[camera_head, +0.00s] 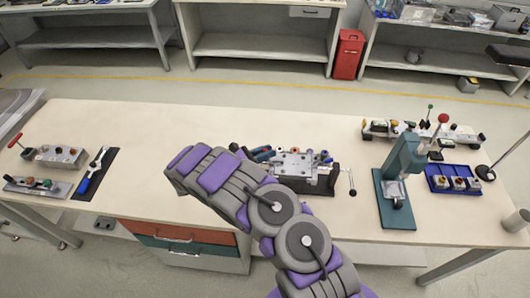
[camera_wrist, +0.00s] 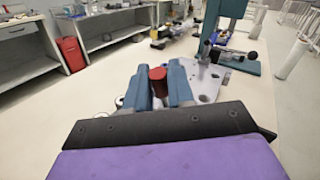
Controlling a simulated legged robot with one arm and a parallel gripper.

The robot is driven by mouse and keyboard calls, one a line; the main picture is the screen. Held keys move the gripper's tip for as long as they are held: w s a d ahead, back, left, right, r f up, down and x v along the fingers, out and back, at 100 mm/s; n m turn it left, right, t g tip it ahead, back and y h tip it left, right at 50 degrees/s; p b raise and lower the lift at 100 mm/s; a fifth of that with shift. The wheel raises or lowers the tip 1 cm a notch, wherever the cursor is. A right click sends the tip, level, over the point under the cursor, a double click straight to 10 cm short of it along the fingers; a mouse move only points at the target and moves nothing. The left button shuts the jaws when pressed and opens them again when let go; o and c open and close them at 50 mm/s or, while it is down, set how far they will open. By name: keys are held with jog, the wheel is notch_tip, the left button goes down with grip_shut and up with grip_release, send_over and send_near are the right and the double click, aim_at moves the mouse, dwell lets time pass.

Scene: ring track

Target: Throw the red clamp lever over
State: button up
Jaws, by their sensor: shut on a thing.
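The red clamp lever (camera_wrist: 157,74) shows its rounded red end in the wrist view. It stands between the two blue-grey fingers of my gripper (camera_wrist: 159,86), which are shut on it. The lever's lower part is hidden by my fingers and wrist. The silver fixture plate (camera_wrist: 205,82) lies just right of the fingers. In the head view the fixture (camera_head: 297,165) is at mid-table, with a crank handle on its right side. My gripper (camera_head: 262,153) is at its left end there, partly covered by my purple and grey arm.
A green press (camera_head: 395,190) stands right of the fixture, with a blue tray (camera_head: 453,179) beyond it. Another long fixture (camera_head: 420,135) is at the back right. Small fixtures and a blue-handled tool (camera_head: 93,172) lie at the far left. The left-centre tabletop is clear.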

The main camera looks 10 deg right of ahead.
grip_shut()
jog(key=shift+s+d+r+m+y+p, duration=0.1)
jog(key=shift+d+r+m+y+p, duration=0.2)
jog(key=shift+m+y+p, duration=0.4)
jog(key=shift+s+d+y, duration=0.15)
jog(key=shift+d+y, duration=0.2)
jog(key=shift+y, duration=0.55)
jog(key=shift+f+m, duration=0.2)
jog(key=shift+m, duration=0.1)
jog(key=o, duration=0.7)
grip_release()
